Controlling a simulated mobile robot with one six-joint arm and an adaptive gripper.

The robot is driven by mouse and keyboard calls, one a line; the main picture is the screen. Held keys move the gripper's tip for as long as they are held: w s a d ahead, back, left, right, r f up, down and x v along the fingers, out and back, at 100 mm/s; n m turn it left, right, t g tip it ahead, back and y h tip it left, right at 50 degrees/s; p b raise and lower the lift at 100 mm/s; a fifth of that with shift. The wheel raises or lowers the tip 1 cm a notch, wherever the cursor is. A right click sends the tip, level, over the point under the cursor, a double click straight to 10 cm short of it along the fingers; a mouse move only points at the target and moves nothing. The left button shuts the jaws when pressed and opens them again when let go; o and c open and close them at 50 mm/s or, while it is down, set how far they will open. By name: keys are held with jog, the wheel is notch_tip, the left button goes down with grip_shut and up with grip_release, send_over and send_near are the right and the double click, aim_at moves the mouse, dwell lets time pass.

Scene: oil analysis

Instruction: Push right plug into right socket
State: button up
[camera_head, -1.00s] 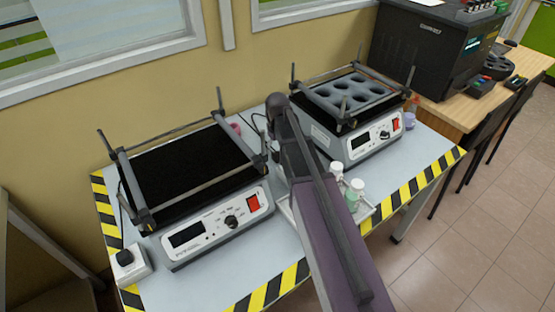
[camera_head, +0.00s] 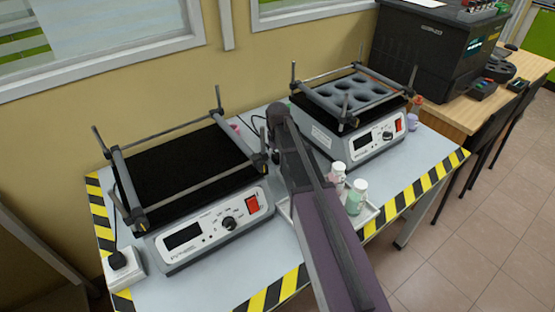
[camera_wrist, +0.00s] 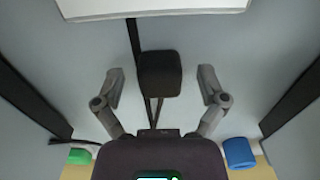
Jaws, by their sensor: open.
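In the wrist view a black block-shaped plug (camera_wrist: 160,73) lies between the fingers of my gripper (camera_wrist: 161,79). The gripper is open, with a gap on each side of the plug. A dark cord runs from the plug toward the top of that view. In the head view my arm covers the gripper and the right plug, and I cannot make out the right socket. Another black plug (camera_head: 117,259) stands on a white socket box (camera_head: 128,277) at the table's left front corner.
The left shaker (camera_head: 215,228) has an empty black platform; the right shaker (camera_head: 360,148) has a rack with round holes. Bottles (camera_head: 356,198) stand on a small tray near the front edge. A white slab (camera_wrist: 150,8) crosses the top of the wrist view; I cannot tell what it is.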

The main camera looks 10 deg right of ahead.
jog(key=c, duration=1.2)
jog(key=shift+o, duration=0.2)
jog(key=shift+r, duration=0.2)
notch_tip(320, 180, up, 10)
jog(key=p, duration=1)
jog(key=shift+f, duration=0.2)
jog(key=shift+r, duration=0.1)
notch_tip(320, 180, up, 24)
jog(key=p, duration=2.4)
send_over(278, 155)
jog(key=shift+a, duration=0.1)
